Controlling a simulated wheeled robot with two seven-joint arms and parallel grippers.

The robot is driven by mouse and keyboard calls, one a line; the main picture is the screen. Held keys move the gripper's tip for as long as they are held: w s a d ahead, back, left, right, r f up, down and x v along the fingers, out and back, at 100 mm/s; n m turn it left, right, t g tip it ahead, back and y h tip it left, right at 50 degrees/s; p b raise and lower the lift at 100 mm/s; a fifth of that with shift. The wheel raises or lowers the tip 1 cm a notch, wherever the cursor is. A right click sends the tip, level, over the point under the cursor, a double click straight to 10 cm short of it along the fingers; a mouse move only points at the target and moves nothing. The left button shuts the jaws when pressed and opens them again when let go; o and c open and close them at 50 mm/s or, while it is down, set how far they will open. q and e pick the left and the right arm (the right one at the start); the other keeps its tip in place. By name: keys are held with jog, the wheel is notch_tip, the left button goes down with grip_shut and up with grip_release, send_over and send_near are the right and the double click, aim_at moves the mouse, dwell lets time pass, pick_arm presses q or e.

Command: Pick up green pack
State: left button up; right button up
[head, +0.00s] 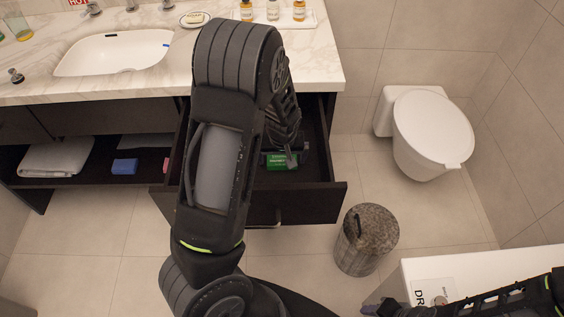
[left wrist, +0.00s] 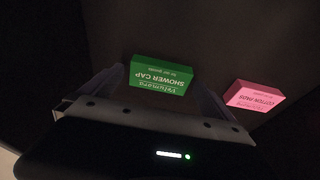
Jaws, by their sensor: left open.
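The green pack (head: 281,161) lies in the open dark drawer (head: 325,188) under the counter. In the left wrist view the green pack (left wrist: 161,75), labelled shower cap, shows between the two spread fingers. My left gripper (head: 283,152) is open and reaches down into the drawer at the pack. I cannot tell whether the fingers touch it. My left arm covers much of the drawer's left part in the head view. My right gripper (head: 388,307) is at the bottom right edge, far from the drawer, and its fingers are unclear.
A pink pack (left wrist: 253,95) lies to the right of the green one in the left wrist view. A blue pack (head: 124,166) and a towel (head: 55,157) are on the low shelf. A bin (head: 366,240) stands close to the drawer's front right. The counter (head: 325,75) overhangs the drawer.

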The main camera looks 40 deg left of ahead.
aim_at(282, 161)
pick_arm(q)
jog(key=shift+f, duration=0.35)
dwell(0.3)
jog(key=c, duration=1.3)
jog(key=shift+o, duration=0.2)
notch_tip(282, 161, up, 10)
jog(key=p, duration=0.1)
